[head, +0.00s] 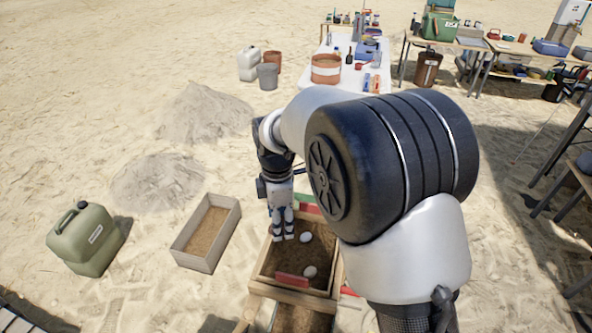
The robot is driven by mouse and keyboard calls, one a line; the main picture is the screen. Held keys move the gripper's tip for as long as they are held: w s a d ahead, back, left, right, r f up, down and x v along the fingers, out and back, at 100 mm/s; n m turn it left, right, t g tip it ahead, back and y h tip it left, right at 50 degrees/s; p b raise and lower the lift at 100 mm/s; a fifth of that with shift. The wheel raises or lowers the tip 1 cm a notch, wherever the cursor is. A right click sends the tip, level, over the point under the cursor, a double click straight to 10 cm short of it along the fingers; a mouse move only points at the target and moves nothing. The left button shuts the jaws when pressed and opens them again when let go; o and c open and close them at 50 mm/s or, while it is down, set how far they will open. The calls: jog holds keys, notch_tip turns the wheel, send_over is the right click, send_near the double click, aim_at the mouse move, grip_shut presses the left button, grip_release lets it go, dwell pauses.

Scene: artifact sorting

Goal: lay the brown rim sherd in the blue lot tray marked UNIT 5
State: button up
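My gripper (284,237) points down over the wooden-framed box of brown soil (259,272), near its left side. Its two fingers show close together, and I cannot tell whether they are shut or whether anything is between them. I cannot make out the brown rim sherd; my arm covers part of the scene. Blue containers show on the far white table (365,50) and on the right-hand table (549,47). They are too small to read any UNIT 5 mark.
Two white rounded objects (305,237) (310,271) and a red label bar (292,280) are at the box. A grey soil tray (190,262) and green jerrycan (85,239) stand left. Sand heaps (205,112) lie behind. The white table (320,76) holds a terracotta tub (326,69).

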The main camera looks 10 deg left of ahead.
jog(key=d+f+m, duration=0.1)
jog(key=d+m, duration=0.2)
jog(key=d+f+m+b, duration=0.1)
jog(key=d+m, duration=0.2)
jog(key=d, duration=0.1)
jog(key=d+f+m, duration=0.1)
jog(key=d+m, duration=0.1)
jog(key=d, duration=0.1)
jog(key=shift+s+d+f+m+b, duration=0.1)
jog(key=shift+d+f+m+b, duration=0.2)
jog(key=shift+d+f+m, duration=0.1)
jog(key=shift+c, duration=0.5)
jog(key=s+d+f+m, duration=0.1)
jog(key=d+m, duration=0.3)
jog(key=s+d+f+m+b, duration=0.1)
jog(key=s+d+m, duration=0.1)
jog(key=d+m, duration=0.2)
jog(key=s+d+f+m, duration=0.1)
jog(key=d+f+m, duration=0.1)
jog(key=d+m, duration=0.1)
jog(key=shift+s+d+f+m+b, duration=0.1)
jog(key=shift+s+d+m+b, duration=0.05)
jog(key=shift+d+m+b, duration=0.2)
jog(key=shift+s+d+f+m, duration=0.2)
jog(key=shift+s+d+m, duration=0.1)
jog(key=shift+d+m, duration=0.3)
jog(key=shift+a, duration=0.1)
